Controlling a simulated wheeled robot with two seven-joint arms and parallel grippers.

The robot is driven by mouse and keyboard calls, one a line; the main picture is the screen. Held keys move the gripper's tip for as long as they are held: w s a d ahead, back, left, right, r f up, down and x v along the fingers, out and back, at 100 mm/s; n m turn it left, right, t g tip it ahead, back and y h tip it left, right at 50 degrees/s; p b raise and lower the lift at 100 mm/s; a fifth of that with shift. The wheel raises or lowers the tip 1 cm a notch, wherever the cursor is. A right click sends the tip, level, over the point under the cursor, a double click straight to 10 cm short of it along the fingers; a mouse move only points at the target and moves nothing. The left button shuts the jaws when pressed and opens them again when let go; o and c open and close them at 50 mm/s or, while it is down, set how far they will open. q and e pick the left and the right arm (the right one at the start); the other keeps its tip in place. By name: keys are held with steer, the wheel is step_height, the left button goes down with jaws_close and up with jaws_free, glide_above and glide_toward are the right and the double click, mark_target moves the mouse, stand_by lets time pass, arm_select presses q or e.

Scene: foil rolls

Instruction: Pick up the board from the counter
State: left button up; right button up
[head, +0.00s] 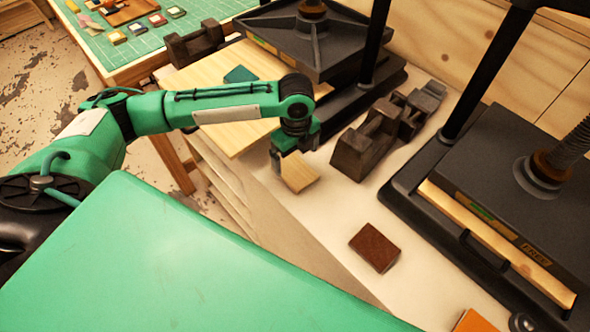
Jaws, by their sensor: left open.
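A small light wooden board (299,173) lies on the pale counter (345,228) near its left edge. My left gripper (293,157) is right above it, pointing down, with its jaws open. The gripper partly covers the board's far end, and I cannot tell whether a finger touches it. A larger pale wooden board (200,68) lies farther back, partly behind my left arm, with a small teal piece (240,74) on it. My right gripper is out of view.
A dark red-brown block (374,247) and an orange piece (474,321) lie nearer on the counter. Dark metal weights (366,143) stand just right of the gripper. Black presses (495,190) stand at the right and back. A green-topped table (140,45) is at the back left.

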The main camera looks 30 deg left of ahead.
mark_target(295, 170)
arm_select(q)
steer(key=f, duration=0.2)
steer(key=f+p, duration=0.1)
steer(key=f, duration=0.1)
steer(key=shift+s+f, duration=0.2)
steer(key=shift+f, duration=0.2)
steer(key=c, duration=1.1)
steer(key=shift+r, duration=0.1)
